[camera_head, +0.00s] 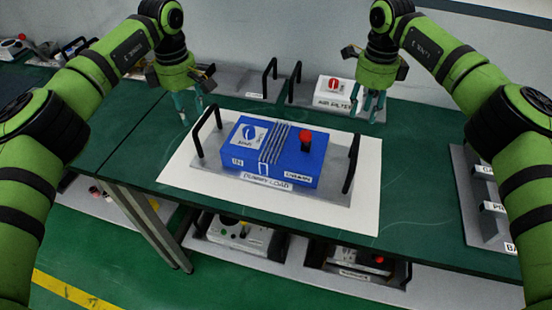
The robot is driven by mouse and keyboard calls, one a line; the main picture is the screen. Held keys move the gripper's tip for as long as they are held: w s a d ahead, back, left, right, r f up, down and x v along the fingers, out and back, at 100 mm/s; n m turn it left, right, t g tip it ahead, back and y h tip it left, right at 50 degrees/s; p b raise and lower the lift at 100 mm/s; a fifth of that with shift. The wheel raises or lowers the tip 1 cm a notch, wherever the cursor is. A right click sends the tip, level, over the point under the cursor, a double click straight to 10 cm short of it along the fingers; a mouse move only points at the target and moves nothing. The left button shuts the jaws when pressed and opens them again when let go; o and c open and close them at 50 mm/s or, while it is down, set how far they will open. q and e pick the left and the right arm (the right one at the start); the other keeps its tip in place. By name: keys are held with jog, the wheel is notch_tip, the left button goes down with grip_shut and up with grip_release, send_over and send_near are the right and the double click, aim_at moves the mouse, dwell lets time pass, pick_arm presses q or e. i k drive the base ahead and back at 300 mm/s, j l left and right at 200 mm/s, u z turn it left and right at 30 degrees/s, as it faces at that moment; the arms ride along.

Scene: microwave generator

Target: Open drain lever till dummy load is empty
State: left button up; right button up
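The dummy load (262,156) is a blue box on a grey tray with two black handles. The tray rests on a white sheet (365,215) in the middle of the green table. A red knob (305,136) on a dark post stands upright at the box's right side, above a label that seems to read "DRAIN"; I take it as the drain lever. My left gripper (189,108) hangs behind and left of the box, apart from it. My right gripper (371,106) hangs behind and right of it. Both have fingers apart and hold nothing visible. The liquid level is not visible.
A white air filter box (333,94) with a red mark stands behind, close to my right gripper. A grey labelled rack (480,200) is at the right edge. More units sit on the shelf below (240,235).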

aim_at(305, 136)
jog(key=k, duration=1.5)
